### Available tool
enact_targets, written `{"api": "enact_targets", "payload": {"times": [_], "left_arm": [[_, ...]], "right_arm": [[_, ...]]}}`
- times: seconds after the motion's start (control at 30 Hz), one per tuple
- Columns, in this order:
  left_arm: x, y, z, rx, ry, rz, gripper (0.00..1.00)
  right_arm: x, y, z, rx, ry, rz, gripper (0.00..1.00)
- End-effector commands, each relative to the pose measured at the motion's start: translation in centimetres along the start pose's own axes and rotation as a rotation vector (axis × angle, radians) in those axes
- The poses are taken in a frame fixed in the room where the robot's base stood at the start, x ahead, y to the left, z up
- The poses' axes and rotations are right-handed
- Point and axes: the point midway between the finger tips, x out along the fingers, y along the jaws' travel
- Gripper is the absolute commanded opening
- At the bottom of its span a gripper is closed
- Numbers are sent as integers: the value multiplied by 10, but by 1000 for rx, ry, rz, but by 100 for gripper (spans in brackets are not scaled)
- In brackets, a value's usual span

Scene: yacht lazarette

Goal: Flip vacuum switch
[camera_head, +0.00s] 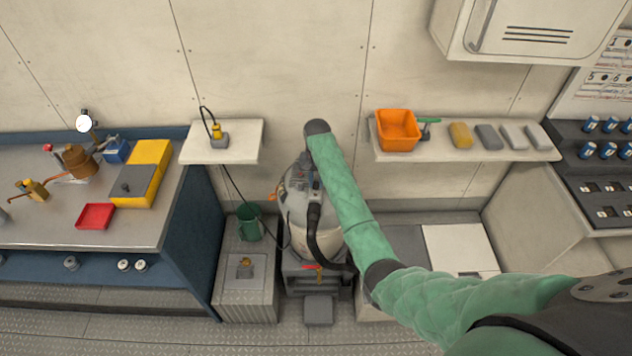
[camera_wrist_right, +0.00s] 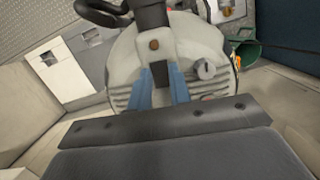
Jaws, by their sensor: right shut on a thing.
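A grey and white vacuum (camera_head: 298,232) with a dark hose (camera_head: 318,238) stands on a low grey unit below the wall. My right arm, in its green sleeve, reaches over it. My right gripper (camera_head: 306,168) is at the top of the vacuum, small and partly covered by the wrist in the head view. In the right wrist view its two blue fingers (camera_wrist_right: 163,88) are shut on a small dark part at the vacuum head (camera_wrist_right: 190,38), apparently the switch, mostly hidden between them. A round grey knob (camera_wrist_right: 206,69) sits beside the fingers. My left gripper is not in view.
A shelf with an orange bin (camera_head: 397,130) and several blocks is to the right. A small shelf (camera_head: 222,151) with a yellow-topped tool is to the left. A green bucket (camera_head: 249,222) stands left of the vacuum. A workbench (camera_head: 60,231) is further left.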

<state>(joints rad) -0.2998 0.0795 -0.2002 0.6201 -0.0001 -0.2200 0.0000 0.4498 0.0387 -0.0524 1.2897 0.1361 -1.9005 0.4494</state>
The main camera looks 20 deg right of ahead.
Motion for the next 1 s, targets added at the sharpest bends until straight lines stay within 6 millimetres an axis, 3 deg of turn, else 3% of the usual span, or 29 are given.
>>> {"api": "enact_targets", "payload": {"times": [0.3,1.0], "left_arm": [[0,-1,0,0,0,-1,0],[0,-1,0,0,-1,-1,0]], "right_arm": [[-4,-2,-8,-8,-148,-2,0],[-2,0,-9,0,-253,-1,0]]}}
